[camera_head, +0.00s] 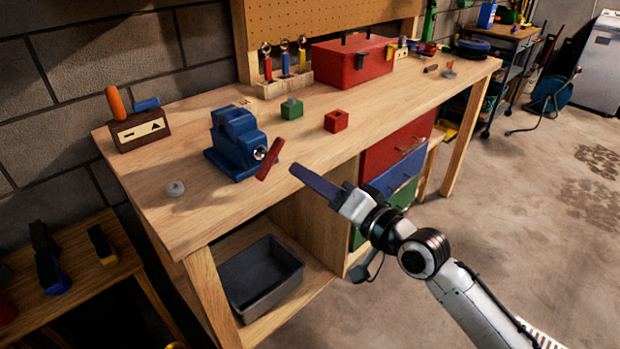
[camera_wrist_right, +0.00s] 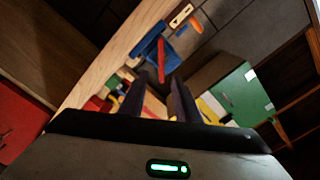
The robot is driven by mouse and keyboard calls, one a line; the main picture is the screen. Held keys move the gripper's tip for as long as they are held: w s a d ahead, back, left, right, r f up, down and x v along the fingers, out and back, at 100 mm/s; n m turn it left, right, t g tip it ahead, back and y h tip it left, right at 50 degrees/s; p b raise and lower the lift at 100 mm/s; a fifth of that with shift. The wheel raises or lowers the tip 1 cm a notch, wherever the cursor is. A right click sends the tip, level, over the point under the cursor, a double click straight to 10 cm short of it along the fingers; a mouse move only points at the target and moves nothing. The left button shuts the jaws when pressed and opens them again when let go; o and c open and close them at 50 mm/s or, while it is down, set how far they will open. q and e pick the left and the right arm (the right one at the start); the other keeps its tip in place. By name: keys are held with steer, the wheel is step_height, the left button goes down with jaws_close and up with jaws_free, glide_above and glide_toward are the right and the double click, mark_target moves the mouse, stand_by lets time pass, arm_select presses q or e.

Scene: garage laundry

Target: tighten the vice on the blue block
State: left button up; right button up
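The blue vice (camera_head: 232,150) stands on the workbench near its front edge, left of centre. Its red handle (camera_head: 270,159) slants at the front; it also shows in the right wrist view (camera_wrist_right: 161,62). I cannot clearly tell a separate blue block from the vice's blue jaws. My right gripper (camera_head: 297,172) is just right of the handle and apart from it, past the bench's front edge. In the right wrist view its two dark fingers (camera_wrist_right: 157,83) are spread, with the vice and handle beyond them. My left gripper is not in view.
On the workbench (camera_head: 220,215), a green block (camera_head: 291,109) and a red block (camera_head: 336,121) lie right of the vice. A wooden box (camera_head: 139,130) and a grey disc (camera_head: 175,188) are to its left. A red toolbox (camera_head: 352,60) stands behind. Drawers are below.

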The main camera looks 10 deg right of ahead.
mark_target(274, 161)
steer(key=w+a+n, duration=0.1)
steer(key=w+a, duration=0.1)
steer(key=w, duration=0.1)
steer(key=w+a+n+p, duration=0.1)
steer(key=w+a, duration=0.2)
steer(key=shift+w+a+f, duration=0.2)
steer(key=shift+w+a, duration=0.05)
steer(key=shift+a, duration=0.1)
stand_by(0.4)
jaws_close()
steer(key=shift+m+p, duration=0.45)
steer(key=shift+m, duration=0.55)
steer(key=m, duration=0.3)
steer(key=shift+f+m, duration=0.1)
steer(key=shift+m, duration=0.3)
